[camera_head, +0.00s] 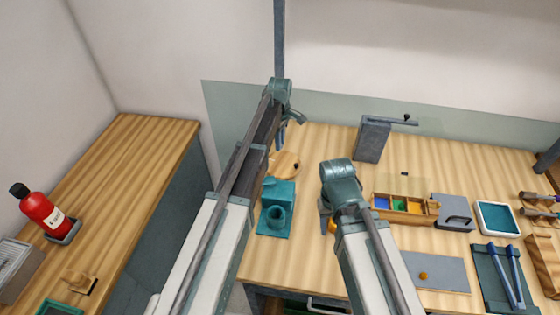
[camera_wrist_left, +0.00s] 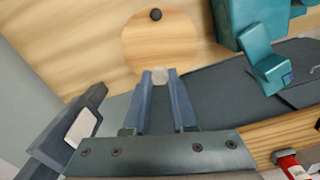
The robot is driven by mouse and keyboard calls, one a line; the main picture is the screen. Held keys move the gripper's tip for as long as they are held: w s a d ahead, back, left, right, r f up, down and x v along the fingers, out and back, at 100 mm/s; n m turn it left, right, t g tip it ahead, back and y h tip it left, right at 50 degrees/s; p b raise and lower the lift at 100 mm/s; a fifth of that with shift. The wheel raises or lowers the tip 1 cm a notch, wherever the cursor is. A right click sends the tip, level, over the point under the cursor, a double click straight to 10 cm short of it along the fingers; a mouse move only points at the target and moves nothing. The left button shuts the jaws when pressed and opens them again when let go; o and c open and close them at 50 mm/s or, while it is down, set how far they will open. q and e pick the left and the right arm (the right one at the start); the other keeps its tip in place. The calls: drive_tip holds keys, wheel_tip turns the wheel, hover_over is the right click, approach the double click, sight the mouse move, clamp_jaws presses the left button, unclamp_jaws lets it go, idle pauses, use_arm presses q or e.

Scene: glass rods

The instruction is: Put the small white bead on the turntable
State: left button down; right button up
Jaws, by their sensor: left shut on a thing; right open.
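The small white bead (camera_wrist_left: 160,75) is held between the fingertips of my left gripper (camera_wrist_left: 160,82). The turntable is a round pale wooden disc (camera_wrist_left: 160,42) with a dark knob near its far edge in the left wrist view. The bead overlaps the disc's near edge there; its height above the disc cannot be told. In the head view the turntable (camera_head: 281,168) lies just below my left gripper (camera_head: 282,140), partly behind my left arm, and the bead cannot be made out. My right gripper (camera_head: 326,222) is open, mostly hidden by its own wrist.
A teal block with a round socket (camera_head: 275,222) stands close to the turntable. A grey upright stand (camera_head: 372,140) is at the back. A wooden compartment box (camera_head: 405,214), grey board (camera_head: 436,272) and teal tray (camera_head: 497,219) lie to the right.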

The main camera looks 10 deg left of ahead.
sight(280, 163)
use_arm(q)
drive_tip(key=shift+f+b, duration=3.2)
drive_tip(key=shift+f, duration=0.6)
use_arm(e)
drive_tip(key=shift+f, duration=3.8)
use_arm(q)
drive_tip(key=shift+f, duration=0.25)
use_arm(e)
drive_tip(key=shift+f, duration=0.25)
use_arm(q)
drive_tip(key=c, duration=0.7)
unclamp_jaws()
drive_tip(key=shift+r, duration=0.1)
drive_tip(key=shift+c, duration=0.2)
use_arm(e)
drive_tip(key=shift+r, duration=0.15)
use_arm(q)
drive_tip(key=shift+r, duration=0.15)
use_arm(e)
drive_tip(key=shift+r, duration=0.15)
